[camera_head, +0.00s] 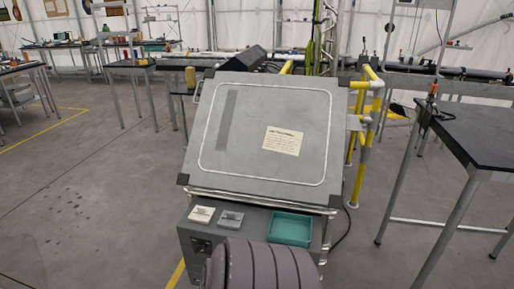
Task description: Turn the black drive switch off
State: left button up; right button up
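A grey console (187,250) stands in front of me. A small dark fitting (201,246) sits on the left of its front face. It may be the black drive switch, but it is too small to tell for sure or to read its position. A white block-like item (201,214) and a grey one (231,219) sit side by side on the console's front ledge. Neither gripper is in view. A ribbed purple-grey rounded part at the bottom middle covers part of the console front; it looks like part of my own arm.
A sloped grey panel (250,105) with a paper note (283,141) rises behind the ledge. A teal tray (290,229) is at the ledge's right. A black-topped table (470,125) stands right, yellow railing (368,95) behind. Floor at left is clear.

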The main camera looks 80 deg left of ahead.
aim_at(201, 247)
jog(key=u, duration=2.75)
